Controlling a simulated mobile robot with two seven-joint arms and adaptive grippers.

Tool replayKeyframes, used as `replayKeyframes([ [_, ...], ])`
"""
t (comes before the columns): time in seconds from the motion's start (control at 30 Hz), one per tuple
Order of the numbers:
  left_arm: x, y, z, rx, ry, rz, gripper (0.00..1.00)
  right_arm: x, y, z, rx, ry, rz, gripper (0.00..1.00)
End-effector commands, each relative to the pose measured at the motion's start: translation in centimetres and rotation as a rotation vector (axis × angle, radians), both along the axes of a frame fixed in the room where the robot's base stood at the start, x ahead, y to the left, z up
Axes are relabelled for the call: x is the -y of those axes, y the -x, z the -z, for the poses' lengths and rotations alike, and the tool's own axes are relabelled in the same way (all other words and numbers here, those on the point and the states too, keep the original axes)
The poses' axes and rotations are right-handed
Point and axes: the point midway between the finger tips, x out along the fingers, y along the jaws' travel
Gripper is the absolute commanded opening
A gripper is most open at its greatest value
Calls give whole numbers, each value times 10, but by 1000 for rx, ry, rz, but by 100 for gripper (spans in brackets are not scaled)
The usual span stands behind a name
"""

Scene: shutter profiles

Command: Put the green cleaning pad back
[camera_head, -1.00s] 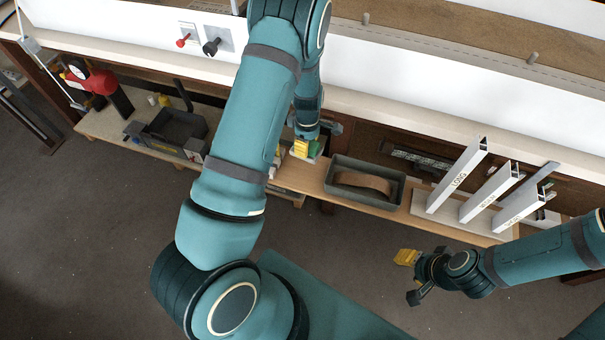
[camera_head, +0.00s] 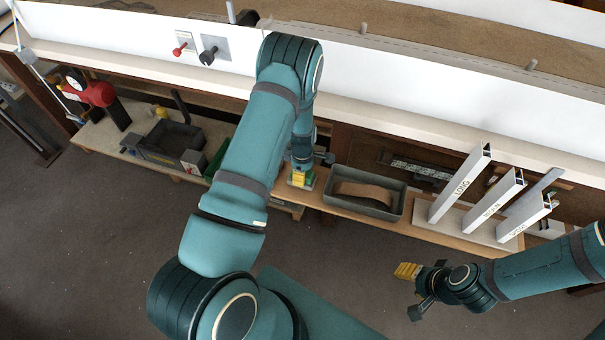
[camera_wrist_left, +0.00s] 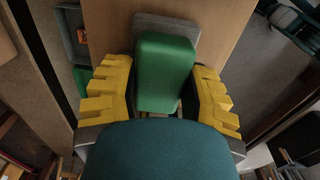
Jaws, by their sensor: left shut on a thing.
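The green cleaning pad (camera_wrist_left: 166,70) is a green block between the yellow fingers of my left gripper (camera_wrist_left: 163,95) in the left wrist view. The left gripper is shut on it. A flat grey piece (camera_wrist_left: 170,24) shows behind the pad, over the wooden board; I cannot tell whether they touch. In the head view the left gripper (camera_head: 301,179) is low over the wooden shelf (camera_head: 330,201), left of the grey bin, with only a little green showing by its fingers. My right gripper (camera_head: 412,290) is empty and open, in front of the shelf at the right.
A grey bin (camera_head: 336,173) holding a brown curved piece stands right of the left gripper. Several white profiles (camera_head: 462,182) stand farther right. A dark tray (camera_head: 172,139) and a green container (camera_head: 219,160) are left of my arm. The white ledge (camera_head: 390,112) runs above the shelf.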

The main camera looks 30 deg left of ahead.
Motion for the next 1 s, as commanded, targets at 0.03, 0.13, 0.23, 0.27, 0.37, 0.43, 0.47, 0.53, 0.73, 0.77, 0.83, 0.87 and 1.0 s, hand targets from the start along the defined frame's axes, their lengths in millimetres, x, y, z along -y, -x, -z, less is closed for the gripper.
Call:
replayKeyframes([
  [0.03,0,-1,-1,2,0,0,6,0,0,-1,0,0,0,47],
  [0.13,0,-1,-2,1,0,1,6,0,0,-1,0,0,0,47],
  [0.23,0,-1,1,1,0,1,6,0,0,2,1,0,0,47],
  [0.27,0,-1,2,1,0,1,6,0,0,3,1,0,0,47],
  [0.37,0,-1,2,1,0,1,73,0,0,2,1,0,0,47],
  [0.43,0,-1,1,1,0,1,74,0,0,2,1,0,0,47],
  [0.47,0,-1,1,1,0,1,74,0,-1,2,1,0,0,47],
  [0.53,0,-1,1,1,0,1,74,0,0,2,1,0,0,47],
  [0.73,0,-1,-1,1,0,1,74,0,0,0,1,0,0,47],
  [0.77,0,-1,-3,1,0,1,74,0,0,-2,0,0,0,47],
  [0.83,0,-1,-10,3,-1,1,74,0,0,-3,-1,0,0,47],
  [0.87,0,-2,-15,4,-1,1,74,0,0,-4,-1,0,0,47],
  [1.0,0,-1,-42,4,0,2,74,0,2,-11,-4,-1,0,47],
])
